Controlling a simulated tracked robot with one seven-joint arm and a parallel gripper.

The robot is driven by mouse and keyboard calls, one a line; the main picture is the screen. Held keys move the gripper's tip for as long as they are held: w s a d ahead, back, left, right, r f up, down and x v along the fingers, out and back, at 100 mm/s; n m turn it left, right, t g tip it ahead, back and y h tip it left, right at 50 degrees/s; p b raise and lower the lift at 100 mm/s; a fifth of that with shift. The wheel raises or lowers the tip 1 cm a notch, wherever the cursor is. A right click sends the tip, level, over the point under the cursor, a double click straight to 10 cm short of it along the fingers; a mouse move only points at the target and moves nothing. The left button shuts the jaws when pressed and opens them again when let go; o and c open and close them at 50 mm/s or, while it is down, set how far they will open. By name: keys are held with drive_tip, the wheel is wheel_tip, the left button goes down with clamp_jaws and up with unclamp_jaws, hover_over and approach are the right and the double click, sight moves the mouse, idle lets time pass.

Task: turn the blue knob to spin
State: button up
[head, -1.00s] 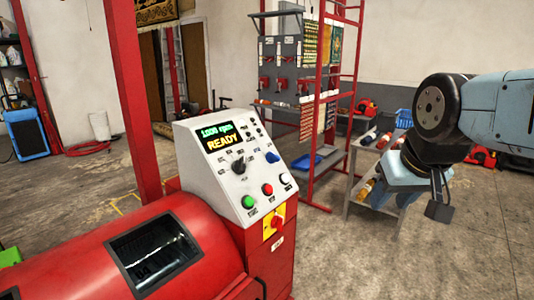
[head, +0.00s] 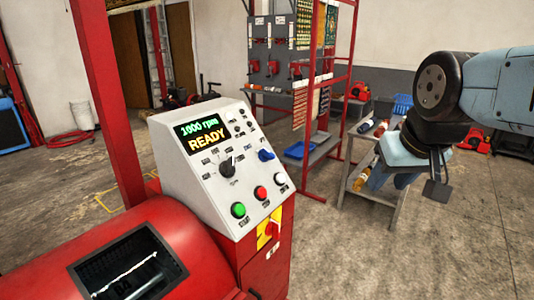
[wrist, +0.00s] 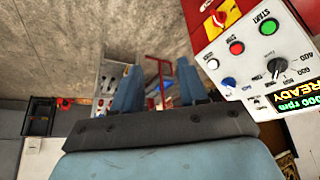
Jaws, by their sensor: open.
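The blue knob (head: 265,155) sits on the right of the sloped white control panel (head: 178,158), below small dark switches. It also shows in the wrist view (wrist: 229,83), to the right of my fingers. A larger black knob (head: 229,166) sits to its left. The screen (head: 203,137) reads "1000 rpm" and "READY". My gripper (wrist: 160,82) is open and empty, its two blue fingers spread apart. In the head view it hangs at the right, well apart from the panel, with its fingers partly hidden.
Green (head: 238,210), red (head: 260,193) and white (head: 280,179) buttons line the panel's lower edge, above a red-and-yellow switch (head: 269,230). The red drum machine (head: 60,250) fills the lower left. A grey cart (head: 362,213) with bottles stands behind my gripper. Floor at right is clear.

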drive_tip(key=shift+o, duration=1.2)
drive_tip(key=shift+w, duration=0.1)
drive_tip(key=o, duration=0.5)
drive_tip(key=w+a+y, duration=0.1)
drive_tip(key=w+a, duration=0.1)
drive_tip(key=w, duration=0.2)
drive_tip(key=w+a+g+y, duration=0.1)
drive_tip(key=w+a+y, duration=0.1)
drive_tip(key=w, duration=0.3)
drive_tip(key=w+a+y, duration=0.1)
drive_tip(key=w+a, duration=0.1)
drive_tip(key=w, duration=0.2)
drive_tip(key=shift+w+a+r+y, duration=0.25)
drive_tip(key=shift+a+r+y, duration=0.05)
drive_tip(key=shift+a+r, duration=0.1)
drive_tip(key=m+y, duration=0.1)
drive_tip(key=y, duration=0.3)
approach(270, 153)
drive_tip(key=x, duration=1)
drive_tip(key=shift+a+f, duration=0.1)
drive_tip(key=shift+a, duration=0.05)
drive_tip(key=c, duration=1)
